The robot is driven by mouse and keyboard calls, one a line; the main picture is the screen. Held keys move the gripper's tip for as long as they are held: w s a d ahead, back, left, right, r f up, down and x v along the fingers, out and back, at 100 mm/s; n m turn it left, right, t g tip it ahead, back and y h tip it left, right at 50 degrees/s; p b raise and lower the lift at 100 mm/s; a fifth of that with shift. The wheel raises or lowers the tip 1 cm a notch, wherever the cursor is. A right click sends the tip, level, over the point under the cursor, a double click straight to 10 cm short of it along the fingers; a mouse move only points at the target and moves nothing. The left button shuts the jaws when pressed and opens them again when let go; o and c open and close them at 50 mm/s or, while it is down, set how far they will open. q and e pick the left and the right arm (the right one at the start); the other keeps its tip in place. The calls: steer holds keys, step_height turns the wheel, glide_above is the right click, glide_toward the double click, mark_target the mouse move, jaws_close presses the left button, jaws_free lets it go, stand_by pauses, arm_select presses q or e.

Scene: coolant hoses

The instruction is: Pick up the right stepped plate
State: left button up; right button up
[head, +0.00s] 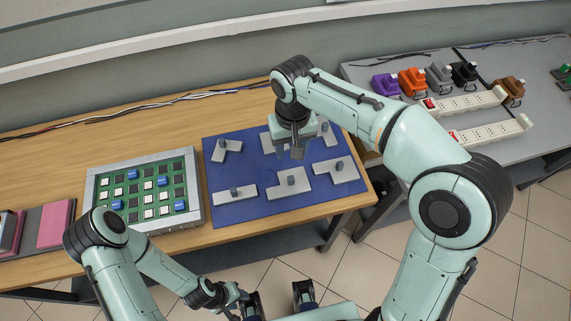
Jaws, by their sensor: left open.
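Several light grey plates with dark upright pegs lie on a blue mat (222,205). A stepped plate (290,183) lies at the front middle of the mat. Another plate (267,143) lies farther back, largely covered by my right gripper, so its full outline is hidden. My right gripper (292,153) points down over the back of the mat, its fingers apart. I cannot tell whether a grey peg between them is touched. My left gripper (238,295) is low at the bottom, off the table's front edge, open and away from the plates.
Other plates lie close by: back left (227,149), front left (235,195), right (336,171). A board with white and blue blocks (96,178) stands left of the mat. Coloured connectors (411,82) and white power strips (466,101) are on the grey table at right.

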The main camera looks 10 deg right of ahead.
steer(key=b, duration=0.1)
glide_above(291, 178)
step_height(291, 178, down, 8)
steer(key=shift+s+r, duration=0.1)
steer(key=shift+r, duration=0.05)
steer(key=shift+f+b, duration=0.3)
steer(key=shift+f, duration=2.5)
arm_select(q)
steer(key=shift+s+f, duration=0.55)
steer(key=shift+f, duration=0.25)
arm_select(e)
jaws_close()
